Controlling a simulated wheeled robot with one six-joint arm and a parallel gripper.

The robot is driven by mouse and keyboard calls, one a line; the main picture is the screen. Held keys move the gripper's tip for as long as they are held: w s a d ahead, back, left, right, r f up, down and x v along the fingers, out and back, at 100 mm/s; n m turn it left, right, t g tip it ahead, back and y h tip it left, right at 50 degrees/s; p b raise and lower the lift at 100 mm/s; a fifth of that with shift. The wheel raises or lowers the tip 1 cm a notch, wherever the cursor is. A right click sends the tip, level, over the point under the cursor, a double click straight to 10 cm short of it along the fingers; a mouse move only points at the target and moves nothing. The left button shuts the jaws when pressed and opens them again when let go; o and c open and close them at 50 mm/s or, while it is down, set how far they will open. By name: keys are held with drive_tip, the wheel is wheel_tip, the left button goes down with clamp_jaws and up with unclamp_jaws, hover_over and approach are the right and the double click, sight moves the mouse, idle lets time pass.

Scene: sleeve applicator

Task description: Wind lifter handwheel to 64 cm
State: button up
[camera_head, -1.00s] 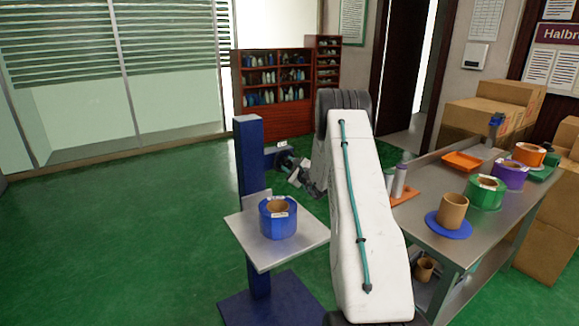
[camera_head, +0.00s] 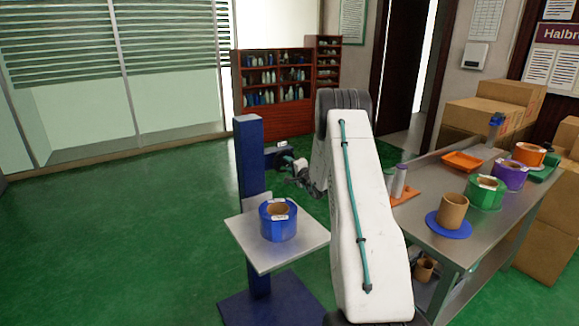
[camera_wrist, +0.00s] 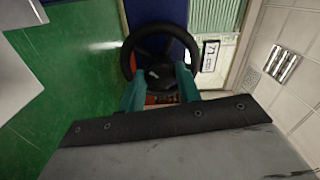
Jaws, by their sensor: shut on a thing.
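The lifter has a blue column (camera_head: 250,160) and a grey platform (camera_head: 252,240), with a blue roll (camera_head: 278,226) on the platform. Its black handwheel (camera_wrist: 160,37) fills the upper middle of the wrist view. My gripper (camera_wrist: 160,75) has its two teal fingers at the wheel's hub side, shut on the handwheel; the exact contact is hard to see. A white display (camera_wrist: 210,56) beside the wheel seems to read 71, seen sideways. In the head view my arm hides part of the handwheel area.
A steel bench (camera_head: 420,225) on the right holds several coloured rolls and an orange tray (camera_head: 463,161). Cardboard boxes (camera_head: 490,115) stand behind it. A red-brown shelf (camera_head: 275,90) is at the back. Green floor is clear on the left.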

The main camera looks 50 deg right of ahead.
drive_tip(key=shift+s+d+f+n, duration=0.1)
drive_tip(key=shift+f+n, duration=0.05)
drive_tip(key=shift+n, duration=1.45)
drive_tip(key=o, duration=1)
drive_tip(key=shift+d, duration=0.1)
drive_tip(key=shift+c, duration=0.2)
drive_tip(key=shift+a, duration=0.2)
drive_tip(key=v, duration=0.7)
drive_tip(key=shift+s, duration=0.4)
drive_tip(key=shift+a, duration=0.1)
